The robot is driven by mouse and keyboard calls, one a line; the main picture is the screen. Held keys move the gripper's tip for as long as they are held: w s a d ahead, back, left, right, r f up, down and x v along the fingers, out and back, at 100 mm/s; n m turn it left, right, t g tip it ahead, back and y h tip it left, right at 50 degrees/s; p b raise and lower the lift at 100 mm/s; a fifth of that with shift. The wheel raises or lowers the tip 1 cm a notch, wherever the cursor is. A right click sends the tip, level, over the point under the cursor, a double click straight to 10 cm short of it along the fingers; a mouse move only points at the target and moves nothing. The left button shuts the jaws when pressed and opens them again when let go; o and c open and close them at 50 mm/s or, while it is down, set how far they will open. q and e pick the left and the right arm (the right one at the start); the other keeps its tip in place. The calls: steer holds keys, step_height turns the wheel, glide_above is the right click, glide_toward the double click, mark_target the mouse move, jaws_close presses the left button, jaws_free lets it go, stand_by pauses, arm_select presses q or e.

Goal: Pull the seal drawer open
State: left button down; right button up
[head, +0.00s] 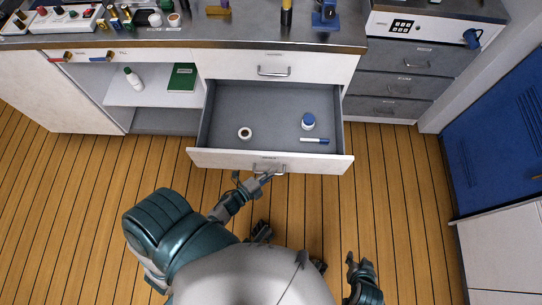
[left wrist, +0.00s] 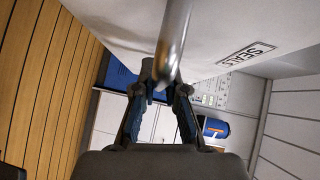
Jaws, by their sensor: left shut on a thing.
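The seal drawer (head: 270,159) is pulled well out of the cabinet, its grey inside showing. Its white front carries the label SEALS (left wrist: 246,54) in the left wrist view. My left gripper (head: 262,178) is shut on the drawer's metal bar handle (head: 277,168), which also crosses the left wrist view (left wrist: 174,40). Inside the drawer lie a white ring-shaped roll (head: 245,133), a small blue-and-white jar (head: 308,121) and a blue-and-white tube or marker (head: 314,141). My right gripper (head: 359,262) is empty, low at the right, away from the drawer, and looks open.
A closed drawer (head: 274,71) lies above the open one. An open shelf at left holds a white bottle (head: 133,79) and a green book (head: 182,78). Grey drawers (head: 397,86) stand at right, a blue cabinet (head: 505,140) further right. Wooden floor lies bare around me.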

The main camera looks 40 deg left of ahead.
arm_select(q)
steer(key=shift+s+a+f, duration=0.1)
steer(key=shift+s+f, duration=0.05)
steer(key=shift+f, duration=0.1)
steer(key=c, duration=1.3)
jaws_free()
steer(key=shift+o, duration=0.5)
steer(key=shift+r, duration=0.1)
steer(key=v, duration=1.1)
steer(key=shift+s, duration=0.35)
steer(key=shift+a, duration=0.2)
